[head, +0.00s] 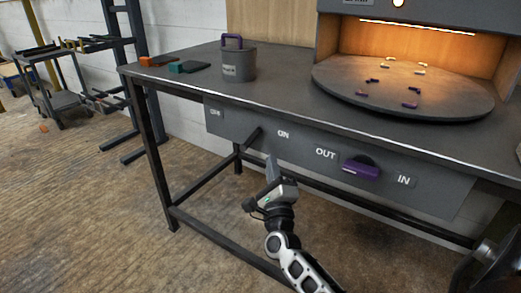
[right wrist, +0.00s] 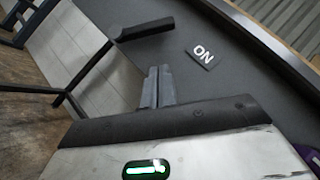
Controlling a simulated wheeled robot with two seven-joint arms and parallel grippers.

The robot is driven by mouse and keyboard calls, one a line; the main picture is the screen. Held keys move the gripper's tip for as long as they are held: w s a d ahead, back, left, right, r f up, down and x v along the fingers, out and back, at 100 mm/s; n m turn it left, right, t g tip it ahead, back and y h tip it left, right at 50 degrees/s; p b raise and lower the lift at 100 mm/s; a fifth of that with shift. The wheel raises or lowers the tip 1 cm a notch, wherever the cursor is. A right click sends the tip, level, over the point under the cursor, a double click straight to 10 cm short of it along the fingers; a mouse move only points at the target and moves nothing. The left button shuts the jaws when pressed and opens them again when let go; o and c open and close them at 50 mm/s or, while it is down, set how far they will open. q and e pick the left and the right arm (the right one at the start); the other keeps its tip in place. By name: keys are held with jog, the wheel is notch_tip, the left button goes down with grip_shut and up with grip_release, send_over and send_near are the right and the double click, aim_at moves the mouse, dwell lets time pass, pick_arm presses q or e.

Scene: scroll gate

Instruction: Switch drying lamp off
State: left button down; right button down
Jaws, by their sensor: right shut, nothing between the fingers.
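The drying lamp is a glowing strip (head: 417,27) inside the booth at the back right, and it is lit. On the grey front panel (head: 228,126) under the table edge, a dark lever (head: 253,139) sits between an OFF label (head: 215,112) and an ON label (head: 283,134). The lever also shows in the right wrist view (right wrist: 146,29), sticking out from the panel near ON. My right gripper (head: 270,160) is shut and empty, just below and right of the lever. In the right wrist view its fingertips (right wrist: 158,72) look apart from the lever. My left gripper is not in view.
A purple handle (head: 361,171) sits between OUT and IN on the panel. A round turntable (head: 400,95) carries several small coloured pieces. A grey pot (head: 238,66) stands on the table (head: 285,98). A table leg (head: 155,150) and lower bars stand beneath.

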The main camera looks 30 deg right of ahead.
aim_at(252, 139)
jog(key=w+r, duration=0.2)
jog(key=w, duration=0.1)
jog(key=shift+w+a+r, duration=0.35)
jog(key=shift+w+r, duration=0.05)
jog(key=shift+w, duration=0.15)
jog(key=shift+p, duration=0.3)
